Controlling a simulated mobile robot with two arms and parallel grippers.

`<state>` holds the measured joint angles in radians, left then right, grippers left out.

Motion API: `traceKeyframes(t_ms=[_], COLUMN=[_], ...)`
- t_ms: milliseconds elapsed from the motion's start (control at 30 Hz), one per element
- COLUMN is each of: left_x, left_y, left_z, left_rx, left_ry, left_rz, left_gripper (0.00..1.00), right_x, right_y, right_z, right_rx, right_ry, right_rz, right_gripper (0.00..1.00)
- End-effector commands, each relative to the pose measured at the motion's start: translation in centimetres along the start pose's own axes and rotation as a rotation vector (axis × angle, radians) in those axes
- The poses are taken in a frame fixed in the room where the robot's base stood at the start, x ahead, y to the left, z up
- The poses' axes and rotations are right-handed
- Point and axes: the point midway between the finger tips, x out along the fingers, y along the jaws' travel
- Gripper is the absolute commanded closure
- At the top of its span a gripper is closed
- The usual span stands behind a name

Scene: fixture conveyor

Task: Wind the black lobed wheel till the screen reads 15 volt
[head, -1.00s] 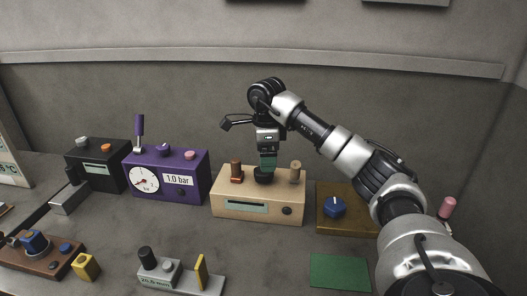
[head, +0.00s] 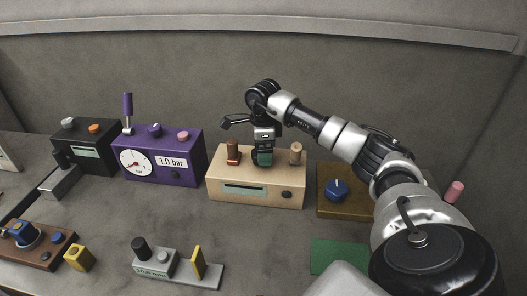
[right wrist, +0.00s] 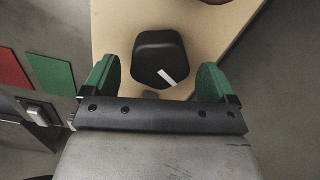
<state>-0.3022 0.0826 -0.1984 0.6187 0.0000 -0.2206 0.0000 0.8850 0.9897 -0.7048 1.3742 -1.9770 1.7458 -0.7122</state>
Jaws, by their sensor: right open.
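The black lobed wheel (right wrist: 155,52) sits on top of a beige box (head: 225,172) and has a white pointer line that points down and right in the right wrist view. My right gripper (head: 263,158) is over the box top, fingers down, and hides the wheel in the head view. In the right wrist view my right gripper (right wrist: 159,76) is open, with one green-padded finger on each side of the wheel and a visible gap to both. The box's front screen (head: 245,190) is too small to read. My left gripper is not in view.
A reddish-brown knob (head: 233,152) and a tan knob (head: 296,153) stand close on either side of my right gripper. A brown box with a blue knob (head: 337,189) is to the right. A purple gauge box (head: 190,150) is to the left. A green mat (head: 338,256) lies in front.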

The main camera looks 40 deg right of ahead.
Motion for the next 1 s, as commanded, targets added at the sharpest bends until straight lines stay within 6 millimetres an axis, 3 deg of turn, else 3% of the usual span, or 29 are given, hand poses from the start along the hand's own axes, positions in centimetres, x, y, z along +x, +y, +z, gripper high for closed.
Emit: traceKeyframes(t_ms=[200,467,800,1000], left_x=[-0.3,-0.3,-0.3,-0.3], left_y=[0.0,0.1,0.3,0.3], left_z=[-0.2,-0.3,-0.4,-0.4], left_rx=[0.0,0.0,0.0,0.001], left_ry=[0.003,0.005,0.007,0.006], left_rz=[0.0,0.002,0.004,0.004], left_gripper=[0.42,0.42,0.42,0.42], right_x=[1.7,1.8,1.8,1.8], right_y=[0.0,0.0,0.0,0.0], right_z=[0.0,0.0,0.0,0.0], right_rx=[0.0,0.0,0.0,0.011], right_ry=[0.0,0.0,0.0,0.0], right_rz=[0.001,0.0,0.0,0.0], right_gripper=[0.13,0.13,0.62,0.62])
